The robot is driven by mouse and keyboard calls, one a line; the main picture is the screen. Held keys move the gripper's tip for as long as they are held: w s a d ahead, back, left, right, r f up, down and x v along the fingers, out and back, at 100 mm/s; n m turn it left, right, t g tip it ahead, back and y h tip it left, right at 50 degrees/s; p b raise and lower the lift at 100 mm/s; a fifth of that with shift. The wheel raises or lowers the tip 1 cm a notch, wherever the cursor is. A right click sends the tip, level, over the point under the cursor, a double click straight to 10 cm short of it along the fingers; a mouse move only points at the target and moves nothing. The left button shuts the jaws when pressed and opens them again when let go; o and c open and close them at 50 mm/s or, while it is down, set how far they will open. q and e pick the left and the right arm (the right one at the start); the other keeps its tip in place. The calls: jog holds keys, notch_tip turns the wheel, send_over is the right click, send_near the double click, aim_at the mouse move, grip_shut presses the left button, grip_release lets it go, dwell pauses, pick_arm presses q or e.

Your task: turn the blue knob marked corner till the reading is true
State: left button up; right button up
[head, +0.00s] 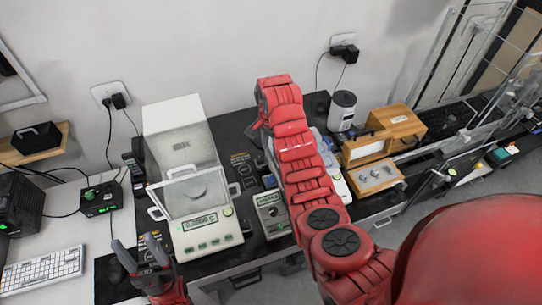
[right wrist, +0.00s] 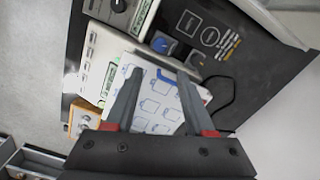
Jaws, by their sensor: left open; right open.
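A blue knob (right wrist: 162,44) shows in the right wrist view, on a dark panel beyond my fingertips; its marking is too small to read. A second dark knob (right wrist: 197,58) is just right of it. My right gripper (right wrist: 160,73) is open, apart from the blue knob, with a white blue-patterned surface (right wrist: 156,100) showing between its fingers. In the head view my red right arm hides that gripper and the knob area. The white balance (head: 205,233) has a lit display whose digits I cannot read surely. My left gripper (head: 138,246) is open and empty at the balance's front left.
A small grey box (head: 272,212) with a display and dial stands right of the balance. A wooden box (head: 398,125) and a wooden-framed knob unit (head: 376,176) stand farther right. A keyboard (head: 42,268) and a black box with a green knob (head: 100,199) are at left.

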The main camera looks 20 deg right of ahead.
jog(key=f+m, duration=0.1)
jog(key=f, duration=0.1)
jog(key=m+b, duration=0.3)
jog(key=b, duration=0.4)
send_over(271, 179)
notch_tip(271, 179, down, 6)
jog(key=shift+f, duration=0.25)
notch_tip(271, 179, down, 7)
jog(key=p, duration=0.2)
jog(key=shift+p, duration=0.4)
jog(key=shift+w+d+f, duration=0.1)
jog(key=shift+f, duration=0.7)
grip_shut()
